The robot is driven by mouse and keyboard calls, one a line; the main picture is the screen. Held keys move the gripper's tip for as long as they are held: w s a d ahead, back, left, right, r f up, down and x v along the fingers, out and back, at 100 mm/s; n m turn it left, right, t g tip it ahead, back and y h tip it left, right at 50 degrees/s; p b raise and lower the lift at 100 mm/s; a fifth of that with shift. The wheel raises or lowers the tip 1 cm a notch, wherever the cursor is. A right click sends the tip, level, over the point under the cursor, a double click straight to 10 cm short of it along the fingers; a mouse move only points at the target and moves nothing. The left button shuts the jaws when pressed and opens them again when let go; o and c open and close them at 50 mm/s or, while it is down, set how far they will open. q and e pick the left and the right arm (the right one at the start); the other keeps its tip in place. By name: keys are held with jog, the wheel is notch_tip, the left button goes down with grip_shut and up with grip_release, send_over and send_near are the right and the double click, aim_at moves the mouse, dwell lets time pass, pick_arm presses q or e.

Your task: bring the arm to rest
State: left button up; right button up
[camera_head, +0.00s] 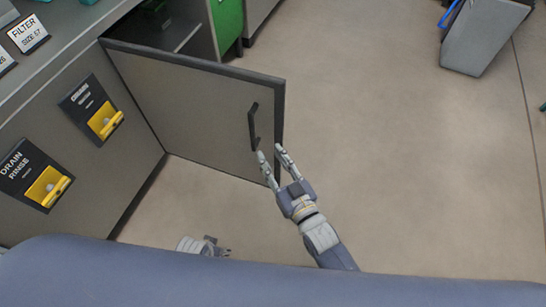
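My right gripper (271,154) reaches up from the lower middle. Its two pale fingers are apart with nothing visible between them. The fingertips are close to the lower end of the black handle (252,124) on the open cabinet door (190,105); I cannot tell whether they touch it. My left gripper (222,247) is low in the picture, left of the right one, over the floor. It is small and partly hidden behind my own body, so its finger opening is unclear.
The door stands swung out from the grey cabinet (120,175) on the left. Yellow dispensers (104,121) (48,187) are set in its front. A green panel (227,22) is at the top. A grey bin (483,36) stands upper right. The floor on the right is clear.

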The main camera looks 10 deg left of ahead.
jog(key=s+d+f+m+g+h, duration=0.1)
jog(key=s+d+f+g+h, duration=0.2)
jog(key=d+f, duration=0.5)
jog(key=s+d+f+m+g+h, duration=0.2)
jog(key=s+d+f+g+h, duration=0.15)
jog(key=d+f, duration=0.45)
jog(key=s+d+f+m+g+h, duration=0.1)
jog(key=s+d+f+g+h, duration=0.15)
jog(key=s+d+f, duration=0.35)
jog(key=s+d+f+m+g+h, duration=0.1)
jog(key=s+d+f+g, duration=0.25)
jog(key=s, duration=0.45)
pick_arm(q)
jog(key=s+a+f+g+p, duration=0.1)
jog(key=s+a+f+p, duration=0.1)
jog(key=s+p, duration=1.4)
jog(key=shift+s+a+p, duration=0.35)
jog(key=shift+s+a, duration=0.25)
jog(key=shift+s, duration=0.4)
pick_arm(e)
jog(key=s+d+f, duration=0.1)
jog(key=s, duration=0.8)
jog(key=s+d+f+g, duration=0.1)
jog(key=s, duration=0.7)
jog(key=shift+s+d+f+n, duration=0.25)
jog(key=shift+s+d+n, duration=0.05)
jog(key=shift+s, duration=0.05)
jog(key=shift+g, duration=0.25)
